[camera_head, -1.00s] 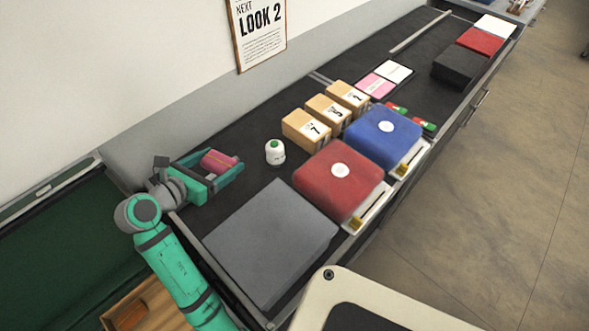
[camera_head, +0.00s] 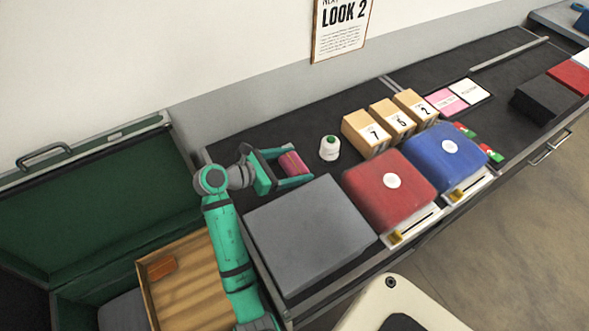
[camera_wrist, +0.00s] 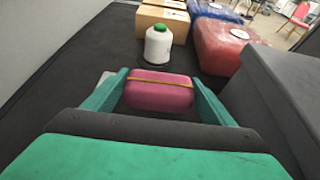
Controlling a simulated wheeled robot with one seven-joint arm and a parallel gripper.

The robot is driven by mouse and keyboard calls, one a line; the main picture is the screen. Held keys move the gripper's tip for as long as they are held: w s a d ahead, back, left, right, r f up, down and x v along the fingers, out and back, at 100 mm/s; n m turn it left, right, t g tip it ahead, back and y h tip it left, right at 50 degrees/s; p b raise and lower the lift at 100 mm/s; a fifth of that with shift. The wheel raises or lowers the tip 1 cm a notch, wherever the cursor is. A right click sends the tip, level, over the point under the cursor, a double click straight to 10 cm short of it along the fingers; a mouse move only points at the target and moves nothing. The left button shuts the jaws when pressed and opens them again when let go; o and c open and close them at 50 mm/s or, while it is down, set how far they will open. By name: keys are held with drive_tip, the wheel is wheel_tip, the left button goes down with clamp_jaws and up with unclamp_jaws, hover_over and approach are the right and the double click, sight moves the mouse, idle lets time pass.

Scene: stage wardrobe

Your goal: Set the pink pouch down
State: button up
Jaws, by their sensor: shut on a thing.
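The pink pouch (camera_head: 293,162) is between the two fingers of my green gripper (camera_head: 290,166), over the black counter top near its left end. In the wrist view the pouch (camera_wrist: 160,92) shows a yellow band across its top, and my gripper (camera_wrist: 160,95) is shut on it from both sides. I cannot tell whether the pouch touches the counter. A white spool with a green top (camera_head: 329,148) stands just beyond the pouch; it also shows in the wrist view (camera_wrist: 158,45).
A grey box (camera_head: 310,232) stands close in front of my gripper. Red (camera_head: 388,190) and blue (camera_head: 446,160) boxes and several numbered cardboard boxes (camera_head: 366,134) stand to the right. An open green trunk (camera_head: 95,215) with a wooden tray (camera_head: 185,270) is at the left.

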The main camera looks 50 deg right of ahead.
sight(293, 171)
drive_tip(key=shift+f, duration=1.45)
drive_tip(key=shift+f, duration=0.1)
